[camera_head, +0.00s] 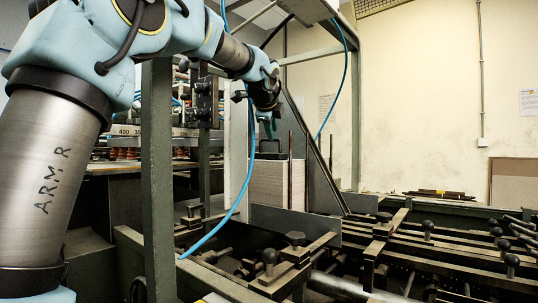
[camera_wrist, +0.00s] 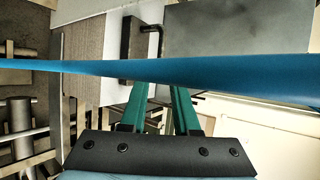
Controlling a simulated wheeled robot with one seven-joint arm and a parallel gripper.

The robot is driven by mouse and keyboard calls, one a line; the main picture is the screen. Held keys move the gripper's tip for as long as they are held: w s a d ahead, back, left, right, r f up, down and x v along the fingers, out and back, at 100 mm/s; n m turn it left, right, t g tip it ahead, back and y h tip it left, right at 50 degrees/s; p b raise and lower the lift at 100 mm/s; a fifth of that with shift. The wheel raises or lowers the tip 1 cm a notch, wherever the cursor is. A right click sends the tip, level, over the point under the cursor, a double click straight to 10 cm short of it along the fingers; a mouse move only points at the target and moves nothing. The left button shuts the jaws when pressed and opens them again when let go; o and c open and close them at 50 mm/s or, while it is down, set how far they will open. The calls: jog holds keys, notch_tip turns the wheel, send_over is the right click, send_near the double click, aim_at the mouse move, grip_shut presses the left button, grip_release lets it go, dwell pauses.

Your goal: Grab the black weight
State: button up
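The black weight (camera_head: 271,156) sits on top of the greyboard stack (camera_head: 268,184) in the head view, with a thin handle standing up from it. In the wrist view the weight (camera_wrist: 130,38) is a dark block at top centre, its black handle (camera_wrist: 151,28) at its right side. My gripper (camera_head: 269,131) hangs just above the weight in the head view. Its two green fingers (camera_wrist: 160,88) are apart in the wrist view, with nothing seen between them. A blue hose hides the fingertips in part, so the exact gap to the handle is unclear.
The blue hose (camera_wrist: 80,67) crosses the whole wrist view in front of the fingers. Upright dark rods (camera_head: 291,170) and a slanted metal plate (camera_head: 318,165) stand close beside the stack. A green post (camera_head: 158,190) stands to the left. Rails with knobs (camera_head: 430,250) fill the lower right.

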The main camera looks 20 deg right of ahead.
jog(key=shift+p+x, duration=0.7)
jog(key=shift+x, duration=2.5)
jog(key=shift+w+a, duration=0.1)
jog(key=shift+a, duration=0.1)
grip_shut()
jog(key=shift+r, duration=0.25)
